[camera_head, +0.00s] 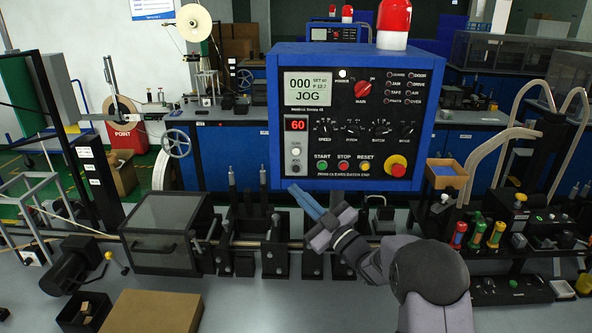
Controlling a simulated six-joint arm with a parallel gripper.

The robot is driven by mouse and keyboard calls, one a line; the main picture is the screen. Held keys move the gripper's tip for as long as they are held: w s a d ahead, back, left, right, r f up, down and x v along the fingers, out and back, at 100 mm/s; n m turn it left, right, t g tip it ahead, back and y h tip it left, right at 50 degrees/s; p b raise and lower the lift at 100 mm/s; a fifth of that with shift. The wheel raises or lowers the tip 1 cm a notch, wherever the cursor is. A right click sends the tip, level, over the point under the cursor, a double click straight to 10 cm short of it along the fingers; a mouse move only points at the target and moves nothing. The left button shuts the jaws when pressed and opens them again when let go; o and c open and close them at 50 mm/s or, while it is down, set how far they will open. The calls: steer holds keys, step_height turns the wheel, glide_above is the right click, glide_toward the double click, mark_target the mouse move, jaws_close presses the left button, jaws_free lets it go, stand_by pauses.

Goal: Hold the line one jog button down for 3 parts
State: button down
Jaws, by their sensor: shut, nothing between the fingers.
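A blue control box with a black panel (330,105) stands in the middle. Its screen (308,87) reads "000" and "JOG", with small text beside it. A red display (296,124) below shows "60". Under that, at the panel's lower left, are a pale round button (296,152) and a small grey button or switch (296,167); the label by the lower one looks like "JOG" but is too small to be sure. My gripper (296,189) is shut and empty, its blue fingers pointing up-left just below the lower control. I cannot tell whether they touch the box.
Green start (322,166), red stop (343,166) and yellow reset (364,166) buttons sit right of the pale button, with a red emergency stop (397,167) beyond. A second blue box (335,33) stands behind. A rail with black blocks (276,252) runs below.

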mark_target(296, 169)
steer(key=w, duration=0.7)
steer(key=shift+w, duration=0.25)
steer(key=shift+w+b, duration=0.8)
steer(key=shift+w, duration=0.05)
stand_by(6.2)
